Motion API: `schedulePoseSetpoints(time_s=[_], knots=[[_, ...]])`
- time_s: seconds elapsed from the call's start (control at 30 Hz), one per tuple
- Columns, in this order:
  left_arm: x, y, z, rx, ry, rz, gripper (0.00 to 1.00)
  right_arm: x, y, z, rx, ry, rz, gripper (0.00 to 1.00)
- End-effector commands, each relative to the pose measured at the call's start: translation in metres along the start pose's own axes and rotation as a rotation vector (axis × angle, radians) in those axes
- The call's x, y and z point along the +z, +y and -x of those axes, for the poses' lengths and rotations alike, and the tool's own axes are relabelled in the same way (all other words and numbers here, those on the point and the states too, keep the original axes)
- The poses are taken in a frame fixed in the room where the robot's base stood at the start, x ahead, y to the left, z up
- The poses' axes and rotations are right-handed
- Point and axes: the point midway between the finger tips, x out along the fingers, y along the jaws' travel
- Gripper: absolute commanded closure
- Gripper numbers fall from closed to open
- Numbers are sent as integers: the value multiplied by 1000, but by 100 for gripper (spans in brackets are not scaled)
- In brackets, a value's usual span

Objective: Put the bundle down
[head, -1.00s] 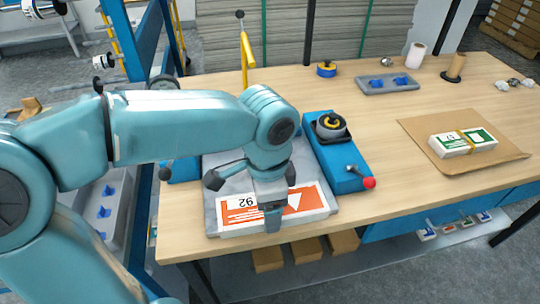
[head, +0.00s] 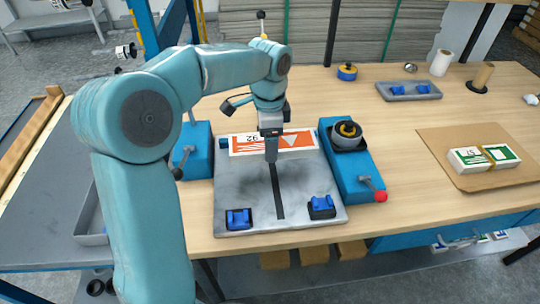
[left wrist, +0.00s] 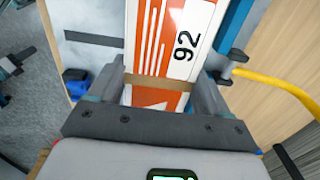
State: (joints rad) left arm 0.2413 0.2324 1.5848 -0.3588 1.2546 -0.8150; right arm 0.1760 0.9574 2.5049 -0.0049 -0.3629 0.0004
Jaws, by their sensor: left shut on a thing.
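My left gripper (head: 271,152) is shut on an orange and white bundle (head: 245,146) marked 92. The bundle lies crosswise at the back end of the grey plate (head: 255,190), between two blue blocks. Whether it touches the plate or hangs just above it I cannot tell. In the left wrist view the bundle (left wrist: 170,40) runs away between my fingers (left wrist: 160,88), and a brown band crosses it there. My right gripper is not in view.
The plate has a dark slot and two blue clips (head: 238,218) at its front. A blue block with a red-knobbed lever (head: 380,196) stands right of it. A green and white bundle (head: 467,160) lies on a brown sheet (head: 440,146). Bare wood lies between.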

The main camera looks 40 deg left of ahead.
Motion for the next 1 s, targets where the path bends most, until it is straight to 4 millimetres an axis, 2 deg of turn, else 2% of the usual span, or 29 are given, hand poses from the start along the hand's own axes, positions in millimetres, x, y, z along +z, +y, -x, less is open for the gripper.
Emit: schedulePoseSetpoints(time_s=[0.1, 0.27, 0.4, 0.5, 0.77, 0.8, 0.83, 1.0], knots=[[-1, -1, -17, 2, -1, -1, 78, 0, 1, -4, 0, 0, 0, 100], [-2, -2, -31, 1, -2, -1, 78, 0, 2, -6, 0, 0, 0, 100], [-2, -1, -56, 2, -2, -1, 78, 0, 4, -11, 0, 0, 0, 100], [-2, -1, -68, 1, -1, -1, 78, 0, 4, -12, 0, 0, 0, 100], [-2, -1, -70, 0, 0, -1, 78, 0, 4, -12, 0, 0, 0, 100], [-2, -1, -71, 1, -1, -1, 9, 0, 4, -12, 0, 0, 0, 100], [-2, -1, -71, 1, -1, -1, 0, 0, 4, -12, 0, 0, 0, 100], [-2, -1, -70, 1, -1, -1, 0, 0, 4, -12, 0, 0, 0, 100]])
